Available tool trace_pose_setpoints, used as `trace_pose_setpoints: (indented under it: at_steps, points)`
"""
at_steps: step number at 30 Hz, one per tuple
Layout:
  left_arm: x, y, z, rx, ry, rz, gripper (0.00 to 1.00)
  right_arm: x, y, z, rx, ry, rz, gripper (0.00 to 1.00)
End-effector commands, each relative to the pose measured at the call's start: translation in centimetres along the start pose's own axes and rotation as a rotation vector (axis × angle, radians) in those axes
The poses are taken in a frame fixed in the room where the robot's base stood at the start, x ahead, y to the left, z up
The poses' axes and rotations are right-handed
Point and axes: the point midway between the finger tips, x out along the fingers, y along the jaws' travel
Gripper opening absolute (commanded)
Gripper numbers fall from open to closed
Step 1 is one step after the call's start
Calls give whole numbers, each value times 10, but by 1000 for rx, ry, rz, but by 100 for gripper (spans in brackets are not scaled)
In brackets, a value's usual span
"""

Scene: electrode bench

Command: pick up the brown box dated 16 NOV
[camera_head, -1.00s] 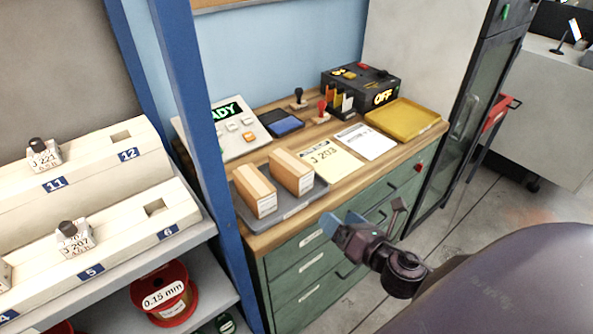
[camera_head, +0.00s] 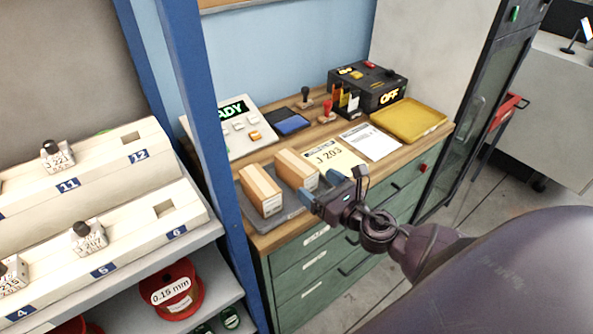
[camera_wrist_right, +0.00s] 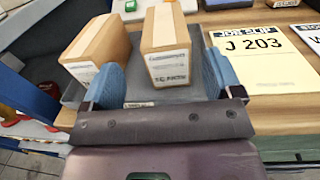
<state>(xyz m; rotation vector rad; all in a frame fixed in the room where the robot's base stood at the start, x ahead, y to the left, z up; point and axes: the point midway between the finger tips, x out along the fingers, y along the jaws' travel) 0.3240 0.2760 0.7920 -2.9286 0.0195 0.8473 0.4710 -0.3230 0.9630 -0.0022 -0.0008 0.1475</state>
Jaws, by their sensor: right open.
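Two brown cardboard boxes stand side by side on a dark grey tray (camera_head: 285,214) at the front left of the wooden bench. They are the left box (camera_head: 262,190) and the right box (camera_head: 297,168). Both have white labels, but the dates are too blurred to read surely. My right gripper (camera_head: 321,190) is open and empty at the tray's front edge. In the right wrist view, the right box (camera_wrist_right: 165,42) stands ahead between the two blue fingers. The left box (camera_wrist_right: 97,48) is ahead of the left finger. My left gripper is out of view.
A yellow job slip J 203 (camera_head: 331,157) and a white sheet (camera_head: 371,141) lie right of the boxes. A yellow tray (camera_head: 410,118) and black OFF unit (camera_head: 370,85) stand further right. A blue post (camera_head: 208,130) rises left of the bench.

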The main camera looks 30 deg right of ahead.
Motion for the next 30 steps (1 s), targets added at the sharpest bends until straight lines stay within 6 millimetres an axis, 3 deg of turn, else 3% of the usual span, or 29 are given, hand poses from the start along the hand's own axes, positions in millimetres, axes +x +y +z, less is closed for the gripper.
trace_pose_setpoints:
  at_steps: [10,21,30]
  points:
    - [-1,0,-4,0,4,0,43,42,-7,-5,2,0,0,85]
    - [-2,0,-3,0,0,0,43,48,-6,-6,2,1,0,84]
    - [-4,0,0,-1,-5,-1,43,48,-7,-5,2,1,0,38]
